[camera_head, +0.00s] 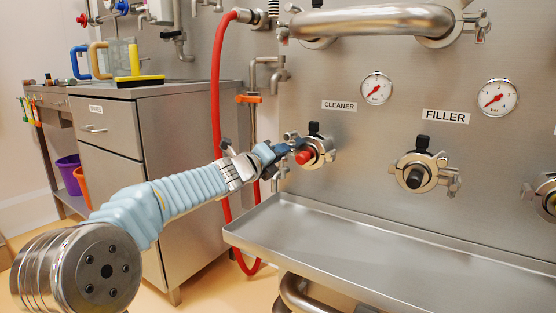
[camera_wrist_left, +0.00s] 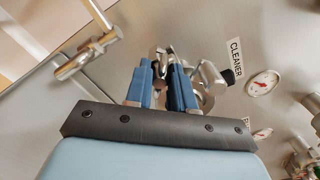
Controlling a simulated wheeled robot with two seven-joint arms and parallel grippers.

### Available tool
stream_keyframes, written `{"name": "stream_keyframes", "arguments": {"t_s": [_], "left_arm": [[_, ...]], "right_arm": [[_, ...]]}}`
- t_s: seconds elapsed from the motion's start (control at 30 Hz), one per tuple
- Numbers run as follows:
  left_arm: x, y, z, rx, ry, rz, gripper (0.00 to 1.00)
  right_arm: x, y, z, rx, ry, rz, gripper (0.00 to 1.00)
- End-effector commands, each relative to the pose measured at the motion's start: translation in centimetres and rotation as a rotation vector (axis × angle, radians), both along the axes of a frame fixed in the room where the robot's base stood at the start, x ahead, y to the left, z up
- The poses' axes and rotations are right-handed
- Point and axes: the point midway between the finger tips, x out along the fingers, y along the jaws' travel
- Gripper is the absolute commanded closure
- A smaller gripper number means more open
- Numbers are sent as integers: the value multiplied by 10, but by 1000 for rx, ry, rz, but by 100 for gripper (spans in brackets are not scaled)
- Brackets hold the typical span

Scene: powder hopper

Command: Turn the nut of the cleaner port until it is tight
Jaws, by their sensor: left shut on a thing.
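The cleaner port (camera_head: 322,150) is a round steel fitting with a clamp ring, a black knob on top and a red part at its centre, on the steel panel below the CLEANER label. My left gripper (camera_head: 288,148) reaches its left side, where the clamp's nut sits. In the left wrist view, the blue fingers of the gripper (camera_wrist_left: 160,82) are closed about the small metal nut (camera_wrist_left: 160,62). The fingers hide much of the nut, and its tightness cannot be seen. My right gripper is in neither view.
The filler port (camera_head: 428,172) is to the right, with gauges above. A steel tray (camera_head: 340,240) juts out below the ports. A red hose (camera_head: 219,110) hangs behind my left arm. A steel cabinet (camera_head: 190,130) stands at the left.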

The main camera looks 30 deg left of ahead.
Motion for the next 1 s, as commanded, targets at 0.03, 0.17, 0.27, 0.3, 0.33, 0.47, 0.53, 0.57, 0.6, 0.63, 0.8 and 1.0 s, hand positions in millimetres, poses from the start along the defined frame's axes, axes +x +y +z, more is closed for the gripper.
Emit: {"name": "stream_keyframes", "arguments": {"t_s": [0.03, 0.17, 0.27, 0.3, 0.33, 0.47, 0.53, 0.57, 0.6, 0.63, 0.8, 1.0], "left_arm": [[1, -2, 0, 2, 2, -4, 100], [1, -2, 0, -1, 1, -4, 100], [1, -2, 0, 34, -2, -4, 100], [1, -2, 0, 79, -5, -4, 100], [1, -2, -1, 127, -9, -4, 100], [1, -3, -1, 385, -29, -4, 100], [1, -3, -1, 508, -40, -5, 100], [1, -3, -1, 551, -42, -5, 100], [1, -3, -1, 600, -46, -5, 100], [1, -3, -1, 627, -49, -4, 100], [1, -3, -1, 673, -52, -5, 100], [1, -3, -1, 690, -52, -4, 100]], "right_arm": [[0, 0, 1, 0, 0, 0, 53], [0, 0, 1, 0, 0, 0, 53], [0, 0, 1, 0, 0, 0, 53], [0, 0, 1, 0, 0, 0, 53], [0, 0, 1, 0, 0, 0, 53], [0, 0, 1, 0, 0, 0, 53], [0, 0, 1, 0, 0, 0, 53], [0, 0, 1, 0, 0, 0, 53], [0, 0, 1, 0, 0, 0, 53], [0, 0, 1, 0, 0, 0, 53], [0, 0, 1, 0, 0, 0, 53], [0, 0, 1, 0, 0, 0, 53]]}}
